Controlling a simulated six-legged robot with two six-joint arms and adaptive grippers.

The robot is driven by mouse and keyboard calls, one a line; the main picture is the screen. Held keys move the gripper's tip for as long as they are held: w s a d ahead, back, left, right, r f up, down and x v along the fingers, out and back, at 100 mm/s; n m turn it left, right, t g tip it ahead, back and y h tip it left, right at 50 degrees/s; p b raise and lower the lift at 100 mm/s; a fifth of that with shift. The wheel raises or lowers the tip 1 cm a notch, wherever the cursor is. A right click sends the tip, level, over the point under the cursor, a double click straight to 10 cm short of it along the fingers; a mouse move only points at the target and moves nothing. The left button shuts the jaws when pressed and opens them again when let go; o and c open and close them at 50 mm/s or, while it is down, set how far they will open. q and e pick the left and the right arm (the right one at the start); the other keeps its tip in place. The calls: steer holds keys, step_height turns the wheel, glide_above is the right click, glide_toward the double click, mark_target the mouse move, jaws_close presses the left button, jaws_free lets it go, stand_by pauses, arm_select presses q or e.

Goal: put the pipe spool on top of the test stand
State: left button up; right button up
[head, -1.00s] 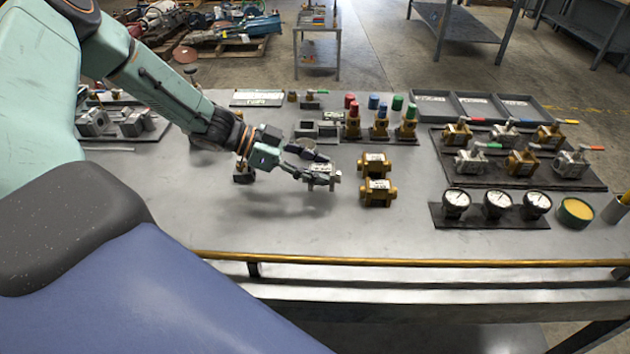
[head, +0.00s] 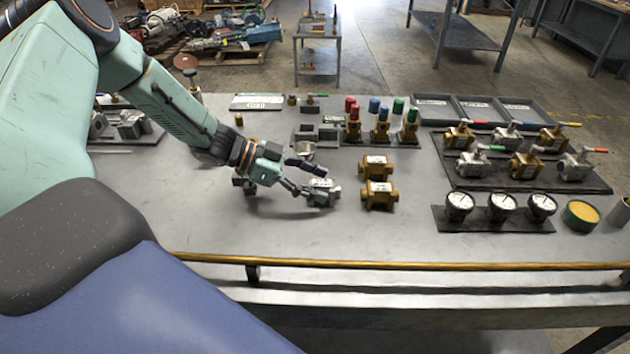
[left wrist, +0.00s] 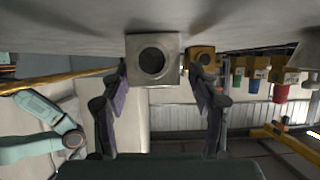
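A grey block-like part with a white label, which I take for the pipe spool (head: 322,193), is at the tips of my left gripper (head: 312,180), low over the table. The left wrist view shows its square face with a dark round hole (left wrist: 152,60) between the two fingers (left wrist: 158,88). The fingers flank it closely; a thin gap seems to show on one side, but it has moved along with them. A small ring-topped grey fixture (head: 303,151) stands just behind the gripper; I take it for the test stand but cannot be sure. My right gripper is not seen.
Two brass bodies (head: 377,194) stand just right of the spool. Capped valves (head: 380,127), a valve board (head: 520,163), gauges (head: 501,206) and trays (head: 475,107) fill the right and back. The front middle of the table is clear, up to a brass rail (head: 400,266).

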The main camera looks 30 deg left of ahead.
arm_select(q)
steer(key=shift+s+d+r, duration=0.15)
steer(key=shift+r, duration=0.1)
steer(key=shift+r, duration=0.2)
steer(key=p+v, duration=0.9)
steer(key=v, duration=0.3)
steer(key=shift+f, duration=0.15)
